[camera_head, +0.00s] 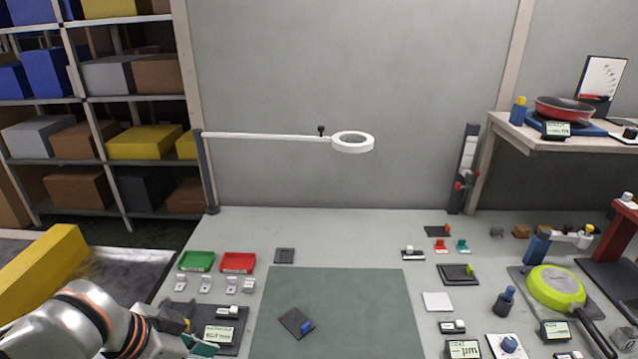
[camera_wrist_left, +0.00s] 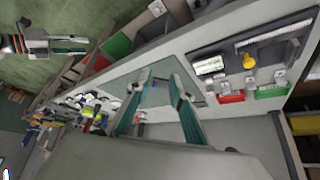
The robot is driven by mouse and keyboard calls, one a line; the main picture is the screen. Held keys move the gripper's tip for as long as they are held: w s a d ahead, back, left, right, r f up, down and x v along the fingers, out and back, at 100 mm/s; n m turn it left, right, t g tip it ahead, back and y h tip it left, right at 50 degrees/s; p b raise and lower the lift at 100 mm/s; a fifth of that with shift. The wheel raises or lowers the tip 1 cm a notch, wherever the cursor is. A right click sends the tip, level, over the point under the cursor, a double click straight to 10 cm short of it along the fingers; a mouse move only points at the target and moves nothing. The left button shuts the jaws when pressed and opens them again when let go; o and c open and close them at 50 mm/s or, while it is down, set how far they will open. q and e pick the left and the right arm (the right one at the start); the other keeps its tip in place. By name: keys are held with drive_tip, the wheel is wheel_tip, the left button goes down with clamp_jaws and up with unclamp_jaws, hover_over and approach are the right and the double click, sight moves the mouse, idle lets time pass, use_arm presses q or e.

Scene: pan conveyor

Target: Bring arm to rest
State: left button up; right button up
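My left gripper (camera_head: 203,345) is at the lower left of the head view, over the front left part of the table (camera_head: 225,262). In the left wrist view its two teal fingers (camera_wrist_left: 160,84) are apart with nothing between them. My left arm comes in from the lower left edge and partly covers a dark tray (camera_head: 228,338) with a small display and a yellow-tipped tool. My right arm and gripper are not in view.
A green mat (camera_head: 345,300) carries a dark plate with a blue part. Green (camera_head: 196,260) and red (camera_head: 238,262) bins stand behind the left tray. A magnifier arm (camera_head: 265,136) spans above the back. A lime pan (camera_head: 555,288) and several gauges crowd the right.

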use_arm(q)
drive_tip(key=a+f+n+t+y, duration=0.1)
drive_tip(key=a+f+t+y, duration=0.3)
drive_tip(key=a+f+t, duration=0.15)
drive_tip(key=s+a+f+n+g+y, duration=0.1)
drive_tip(key=s+a+f+g+y, duration=0.35)
drive_tip(key=s+a, duration=0.6)
drive_tip(key=w+d+f+n+t+h, duration=0.1)
drive_tip(key=d+f+t+h, duration=0.1)
drive_tip(key=d+f, duration=0.4)
drive_tip(key=w+d+f+n+t+h, duration=0.2)
drive_tip(key=d+f, duration=0.4)
drive_tip(key=f, duration=0.5)
drive_tip(key=shift+d+f+t+h, duration=0.2)
drive_tip(key=shift+t+h, duration=0.3)
drive_tip(key=shift+h, duration=0.55)
